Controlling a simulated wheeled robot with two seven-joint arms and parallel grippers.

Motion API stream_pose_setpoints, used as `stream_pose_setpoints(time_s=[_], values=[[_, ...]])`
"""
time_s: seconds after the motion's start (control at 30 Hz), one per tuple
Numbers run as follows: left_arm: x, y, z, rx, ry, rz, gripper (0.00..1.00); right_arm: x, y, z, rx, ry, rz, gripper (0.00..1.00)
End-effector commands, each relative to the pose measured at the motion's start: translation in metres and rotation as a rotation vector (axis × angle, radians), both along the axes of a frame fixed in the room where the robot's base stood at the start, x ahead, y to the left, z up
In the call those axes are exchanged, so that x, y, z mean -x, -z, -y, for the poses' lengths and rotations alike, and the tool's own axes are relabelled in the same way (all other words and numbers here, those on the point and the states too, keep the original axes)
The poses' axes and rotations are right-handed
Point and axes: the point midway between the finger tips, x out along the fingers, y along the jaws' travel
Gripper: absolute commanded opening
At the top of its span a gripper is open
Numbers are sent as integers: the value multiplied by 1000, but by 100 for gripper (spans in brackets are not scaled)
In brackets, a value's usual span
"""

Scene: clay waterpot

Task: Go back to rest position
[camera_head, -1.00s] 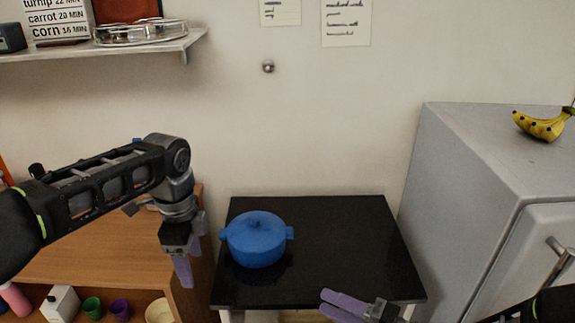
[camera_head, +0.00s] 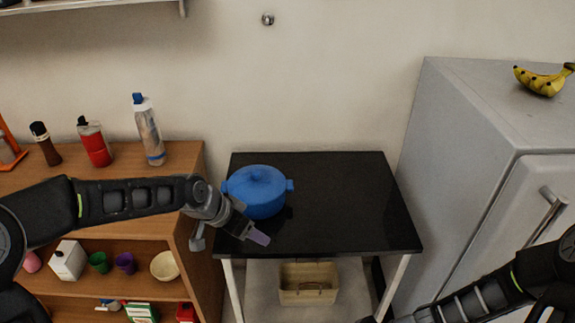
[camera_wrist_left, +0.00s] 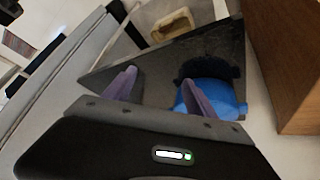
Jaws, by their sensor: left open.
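My left gripper (camera_head: 257,236) is open and empty in the head view, in front of the black table's left part and just below the blue pot. In the left wrist view its two purple fingers (camera_wrist_left: 163,85) stand apart with nothing between them. The lidded blue pot (camera_head: 257,192) stands upright on the black table (camera_head: 345,205). It also shows in the left wrist view (camera_wrist_left: 222,97), partly behind the right finger. My right arm comes in at the lower right of the head view; its fingers are below the frame.
A wooden shelf unit (camera_head: 100,222) on the left holds bottles, cups and a bowl (camera_head: 165,266). A grey fridge (camera_head: 475,125) with bananas (camera_head: 543,79) on top stands at right. A basket (camera_head: 308,283) sits under the table. The table's right half is clear.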

Motion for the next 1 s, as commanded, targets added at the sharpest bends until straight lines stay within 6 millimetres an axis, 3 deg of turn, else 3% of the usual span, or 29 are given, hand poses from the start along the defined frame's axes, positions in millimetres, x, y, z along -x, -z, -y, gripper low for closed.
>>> stream_pose_setpoints(time_s=[0.03, 0.2, 0.27, 0.4, 0.5, 0.6, 0.7, 1.0], values=[[13, 49, 11, 75, -96, -54, 65, 13, 33, 7, 96, -36, -26, 36], [62, 164, 27, 249, -436, -206, 65, 22, 98, 26, 349, -118, 38, 36], [88, 201, 27, 276, -539, -263, 65, 18, 114, 25, 397, -150, 93, 36], [163, 280, 21, 264, -716, -395, 65, 15, 142, 3, 431, -258, 233, 36], [216, 317, 16, 212, -757, -480, 65, 22, 155, -17, 416, -358, 298, 36], [256, 339, 14, 163, -754, -556, 65, 37, 165, -31, 395, -430, 305, 36], [276, 355, 15, 136, -745, -596, 65, 47, 174, -41, 384, -472, 299, 36], [280, 357, 18, 132, -732, -602, 65, 50, 175, -47, 380, -495, 305, 36]])
